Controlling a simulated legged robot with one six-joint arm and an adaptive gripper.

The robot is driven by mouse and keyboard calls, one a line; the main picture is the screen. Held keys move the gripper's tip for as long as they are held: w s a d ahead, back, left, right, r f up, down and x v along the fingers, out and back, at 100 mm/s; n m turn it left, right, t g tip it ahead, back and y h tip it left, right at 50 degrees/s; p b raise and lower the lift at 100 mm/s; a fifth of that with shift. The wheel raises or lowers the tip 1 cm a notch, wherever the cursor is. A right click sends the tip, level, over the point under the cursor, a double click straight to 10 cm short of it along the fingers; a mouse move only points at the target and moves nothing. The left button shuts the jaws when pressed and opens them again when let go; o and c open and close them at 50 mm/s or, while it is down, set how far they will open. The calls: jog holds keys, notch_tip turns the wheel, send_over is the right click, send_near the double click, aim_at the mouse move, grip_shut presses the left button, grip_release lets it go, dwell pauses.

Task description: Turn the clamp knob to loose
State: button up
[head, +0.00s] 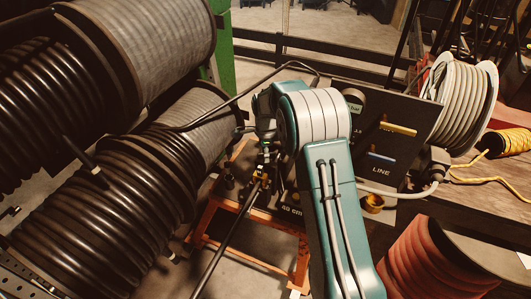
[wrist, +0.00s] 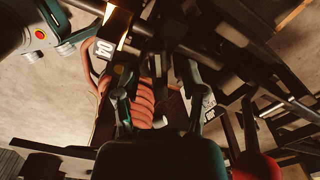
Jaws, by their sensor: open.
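My gripper (wrist: 158,85) shows in the wrist view with its two dark fingers spread apart, one on each side of an orange-red coiled hose (wrist: 144,104) seen behind them. The fingers hold nothing that I can make out. In the head view, my arm covers the middle and the gripper is largely hidden in dark parts left of the panel. I cannot pick out the clamp knob with certainty in either view. A red rounded part (wrist: 254,166) shows at the lower right of the wrist view; I cannot tell what it is.
A dark panel (head: 411,108) carries a yellow lever (head: 398,128) and a blue lever (head: 381,157). A brass fitting (head: 373,204) sits below. Large black hose reels (head: 105,205) crowd the left. An orange frame (head: 245,254) stands below. A pale hose reel (head: 463,95) is at right.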

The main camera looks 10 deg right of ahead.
jog(key=shift+d, duration=0.15)
grip_shut()
